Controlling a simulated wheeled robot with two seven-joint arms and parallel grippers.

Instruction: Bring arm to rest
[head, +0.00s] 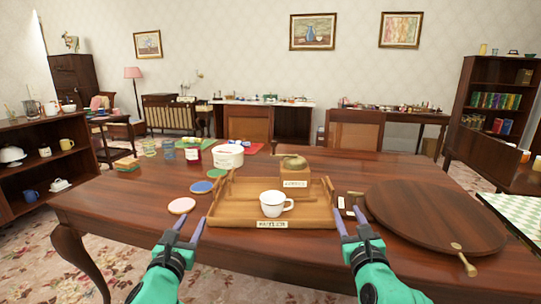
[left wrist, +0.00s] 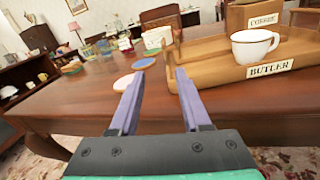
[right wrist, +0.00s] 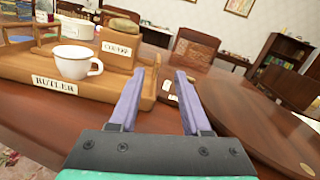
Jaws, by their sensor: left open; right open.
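My left gripper (head: 189,230) is open and empty in front of the left corner of the wooden tray. It also shows in the left wrist view (left wrist: 157,85), with its fingers apart. My right gripper (head: 355,226) is open and empty at the tray's right front corner; the right wrist view (right wrist: 165,85) shows its fingers apart. Between them the wooden tray (head: 240,216), labelled BUTLER, sits on the table. A white cup (head: 272,204) stands upright on the tray. Behind the cup a wooden box (head: 294,185) labelled COFFEE stands on the tray, with a brownish object on top.
The dark wooden table (head: 120,212) spreads around the tray. A round board (head: 435,215) lies at right. Coasters, including a pink one (head: 181,205), lie at left. A white pot (head: 228,156) and jars stand farther back. The table's front left is clear.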

